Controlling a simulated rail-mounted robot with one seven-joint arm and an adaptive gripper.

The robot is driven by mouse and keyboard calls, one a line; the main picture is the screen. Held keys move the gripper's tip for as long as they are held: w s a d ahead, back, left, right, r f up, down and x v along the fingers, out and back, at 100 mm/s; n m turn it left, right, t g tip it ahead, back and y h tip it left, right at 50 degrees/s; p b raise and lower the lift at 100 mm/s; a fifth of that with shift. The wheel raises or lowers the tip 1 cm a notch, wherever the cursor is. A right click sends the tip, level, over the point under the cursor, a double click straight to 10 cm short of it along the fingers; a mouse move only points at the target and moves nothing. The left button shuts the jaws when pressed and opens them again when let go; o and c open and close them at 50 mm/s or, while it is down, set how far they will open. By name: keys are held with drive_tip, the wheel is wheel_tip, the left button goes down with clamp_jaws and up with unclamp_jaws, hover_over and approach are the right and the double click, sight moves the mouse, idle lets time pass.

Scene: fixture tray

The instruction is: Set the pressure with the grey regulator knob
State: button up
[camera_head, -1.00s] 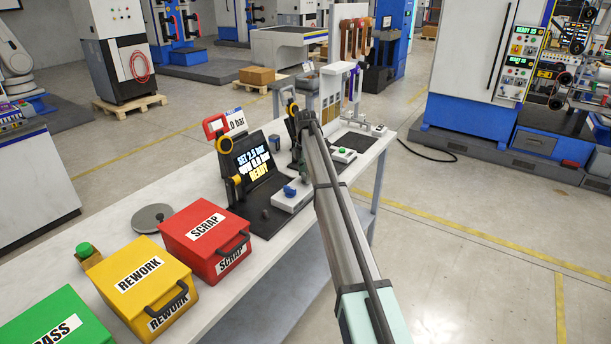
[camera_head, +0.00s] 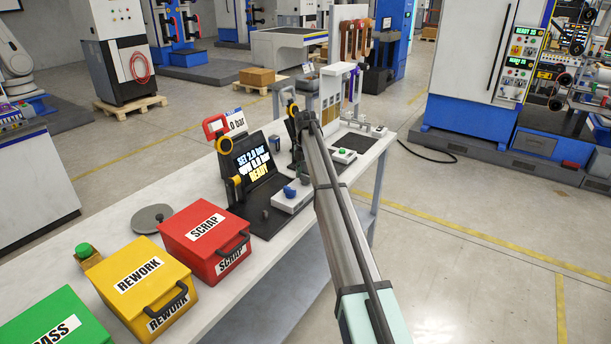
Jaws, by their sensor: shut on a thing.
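A dark screen (camera_head: 253,160) on the bench reads about "SET 2.0 bar", a "NOW" line near 0.0 bar, and "READY". My gripper (camera_head: 299,163) is low behind my forearm, small and mostly hidden. It is shut on what appears to be the grey regulator knob (camera_head: 304,179), at the far end of a white block (camera_head: 291,203). The exact finger contact is hidden. A blue knob (camera_head: 289,191) sits on the same block, nearer and to the left, apart from the gripper.
Red SCRAP (camera_head: 205,235), yellow REWORK (camera_head: 142,280) and green PASS (camera_head: 50,325) boxes stand on the near bench. A green button (camera_head: 343,153) lies right of my arm. The bench (camera_head: 118,223) has free room at left.

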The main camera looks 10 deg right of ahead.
sight(306, 175)
drive_tip(key=shift+f, duration=0.1)
drive_tip(key=o, duration=1.2)
drive_tip(key=shift+c, duration=0.2)
wheel_tip(306, 175, up, 12)
